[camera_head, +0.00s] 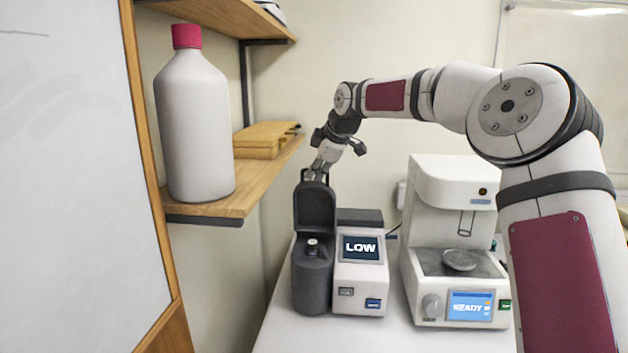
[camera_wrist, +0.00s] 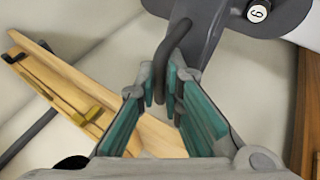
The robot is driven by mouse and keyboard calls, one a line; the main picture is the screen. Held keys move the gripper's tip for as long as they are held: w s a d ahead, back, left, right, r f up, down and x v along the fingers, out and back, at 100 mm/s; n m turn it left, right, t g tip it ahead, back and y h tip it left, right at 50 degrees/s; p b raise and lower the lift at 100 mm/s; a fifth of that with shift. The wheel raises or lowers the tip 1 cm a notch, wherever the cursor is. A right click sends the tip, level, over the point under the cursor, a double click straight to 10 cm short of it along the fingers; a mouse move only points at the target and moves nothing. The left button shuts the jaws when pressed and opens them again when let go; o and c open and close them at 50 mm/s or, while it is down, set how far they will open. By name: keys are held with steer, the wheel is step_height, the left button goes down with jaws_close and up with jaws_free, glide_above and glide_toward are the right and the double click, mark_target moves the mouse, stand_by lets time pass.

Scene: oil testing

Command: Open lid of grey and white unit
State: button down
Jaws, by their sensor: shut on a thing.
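The grey and white unit has a dark grey left part (camera_head: 312,282) and a white right part (camera_head: 360,298) with a screen reading "LOW". Its dark grey lid (camera_head: 314,208) stands raised, roughly upright, above the left part. A small vial with a light cap (camera_head: 313,243) shows in the opening below; in the wrist view a white cap marked "6" (camera_wrist: 258,13) is at the top right. My gripper (camera_head: 317,174) is at the lid's top edge. In the wrist view its teal-padded fingers (camera_wrist: 163,85) are shut on the dark curved lid handle (camera_wrist: 170,55).
A white machine (camera_head: 450,190) reading "READY" stands to the right on the white table (camera_head: 390,335). At left, a wooden shelf (camera_head: 240,200) holds a large white bottle (camera_head: 195,125) with a red cap and a wooden case (camera_head: 264,138). The shelf ends close to the lid.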

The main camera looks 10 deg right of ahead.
steer(key=shift+w+a+b, duration=0.2)
steer(key=shift+w+b, duration=0.1)
steer(key=shift+w, duration=0.35)
steer(key=c, duration=2)
jaws_free()
steer(key=shift+s, duration=0.1)
steer(key=v, duration=1.2)
steer(key=shift+d+r, duration=0.15)
steer(key=shift+d, duration=0.25)
